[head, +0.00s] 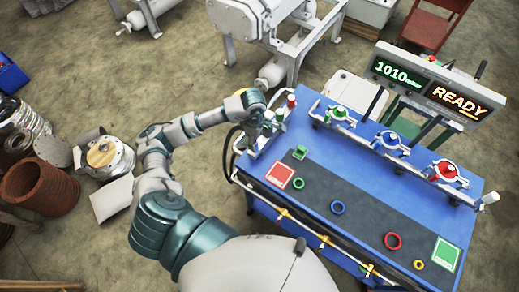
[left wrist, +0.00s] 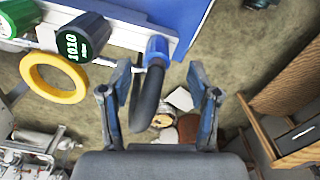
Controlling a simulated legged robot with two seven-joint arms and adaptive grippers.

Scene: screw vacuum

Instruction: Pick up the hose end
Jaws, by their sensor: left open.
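The black hose (left wrist: 146,102) ends in a blue fitting (left wrist: 157,48) at the edge of the blue table, in the left wrist view. In the head view the hose (head: 229,150) loops down beside the table's left end. My left gripper (left wrist: 160,72) is open. Its two fingers stand on either side of the hose just below the blue fitting, with gaps visible on both sides. In the head view my left gripper (head: 264,120) is at the table's left corner, where my arm partly hides the hose end. My right gripper is not in view.
Beside the fitting are a dark knob marked 1010 (left wrist: 77,42) and a yellow ring (left wrist: 53,78). Brown rings (head: 40,187) and flanges lie on the floor at left.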

